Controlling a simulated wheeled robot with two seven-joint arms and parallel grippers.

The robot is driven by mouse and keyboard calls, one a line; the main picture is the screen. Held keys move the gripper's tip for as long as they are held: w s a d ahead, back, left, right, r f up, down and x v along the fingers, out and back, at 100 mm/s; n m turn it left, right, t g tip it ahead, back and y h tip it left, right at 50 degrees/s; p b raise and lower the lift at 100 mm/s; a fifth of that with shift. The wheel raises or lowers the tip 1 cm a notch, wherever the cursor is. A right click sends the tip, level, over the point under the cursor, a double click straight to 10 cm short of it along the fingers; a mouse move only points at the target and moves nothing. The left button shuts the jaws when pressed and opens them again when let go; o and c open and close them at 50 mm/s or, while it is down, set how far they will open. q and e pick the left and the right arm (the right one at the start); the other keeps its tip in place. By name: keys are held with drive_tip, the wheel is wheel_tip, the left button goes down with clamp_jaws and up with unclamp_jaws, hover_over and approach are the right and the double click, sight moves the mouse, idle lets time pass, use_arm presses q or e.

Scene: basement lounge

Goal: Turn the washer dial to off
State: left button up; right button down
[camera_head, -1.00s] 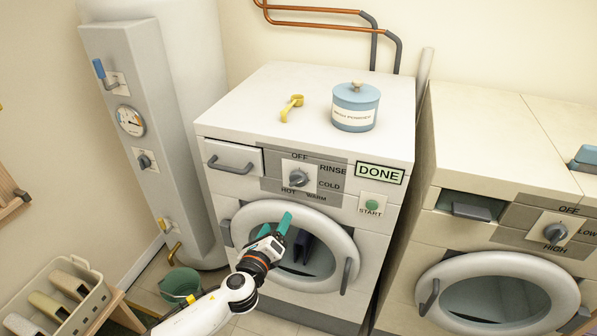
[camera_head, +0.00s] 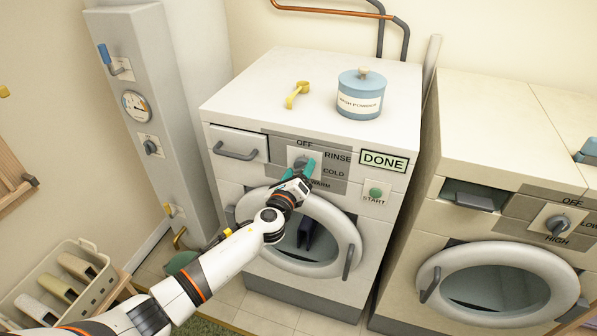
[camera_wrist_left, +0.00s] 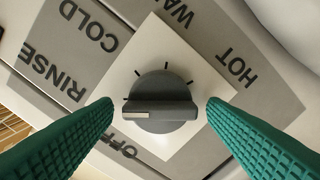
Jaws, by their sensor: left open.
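The washer dial (camera_head: 300,161) is a dark grey knob on the washer's panel, partly hidden by my gripper in the head view. In the left wrist view the dial (camera_wrist_left: 160,102) shows whole, with a white mark on its bar pointing left, towards the RINSE side. The OFF label (camera_wrist_left: 118,147) is at lower left there, partly behind a finger. My left gripper (camera_head: 303,171) is open at the dial. Its green fingers (camera_wrist_left: 160,125) are on either side of the knob, with visible gaps in the wrist view. My right gripper is not in view.
A blue wash powder tin (camera_head: 360,95) and a yellow scoop (camera_head: 297,94) stand on the washer (camera_head: 255,90). The START button (camera_head: 375,193) and DONE sign (camera_head: 384,161) are right of the dial. The dryer (camera_head: 480,170) stands at right, the grey boiler (camera_head: 150,100) at left.

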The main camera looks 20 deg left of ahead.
use_arm(q)
drive_tip(key=shift+w, duration=0.1)
drive_tip(key=shift+c, duration=0.6)
drive_tip(key=c, duration=0.8)
drive_tip(key=shift+c, duration=0.3)
drive_tip(key=shift+f+n, duration=0.1)
drive_tip(key=shift+n, duration=0.2)
drive_tip(key=shift+n+b, duration=0.6)
drive_tip(key=shift+b, duration=0.05)
drive_tip(key=n+b, duration=0.1)
drive_tip(key=n, duration=0.1)
drive_tip(key=shift+f+n, duration=0.1)
drive_tip(key=shift+n, duration=0.2)
drive_tip(key=n+b, duration=0.1)
drive_tip(key=n, duration=0.2)
drive_tip(key=shift+n+b, duration=0.3)
drive_tip(key=shift+n, duration=0.9)
